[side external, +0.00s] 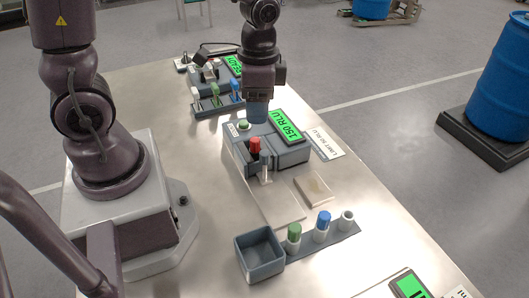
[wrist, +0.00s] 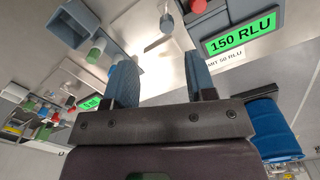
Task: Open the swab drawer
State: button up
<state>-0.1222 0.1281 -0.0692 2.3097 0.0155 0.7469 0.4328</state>
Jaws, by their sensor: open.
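A grey reader unit (side external: 290,154) with a green "150 RLU" screen (side external: 286,124) stands mid-table; the screen also shows in the wrist view (wrist: 240,38). On its near side are a red cap (side external: 255,144) and a pale upright piece with a grey top (side external: 265,166). I cannot clearly make out the swab drawer's edges or how far it is out. My gripper (side external: 258,114) points down over the unit's back part, close to a green button (side external: 243,125). Its blue fingers are apart with nothing between them in the wrist view (wrist: 160,72).
In front of the unit are a clear flat plate (side external: 275,205), an open grey bin (side external: 260,254) and a rack (side external: 342,231) with green, blue and white-grey capped pieces. Behind stands another reader (side external: 234,66) with capped tubes. A "LIMIT 50 RLU" label (side external: 325,144) lies right of the unit.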

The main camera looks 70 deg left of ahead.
aim_at(265, 152)
jog(key=f, duration=0.4)
jog(key=w+f+m, duration=0.1)
jog(key=f, duration=0.4)
jog(key=f+m, duration=0.1)
jog(key=f, duration=0.3)
jog(key=shift+w+f, duration=0.15)
jog(key=shift+w, duration=0.1)
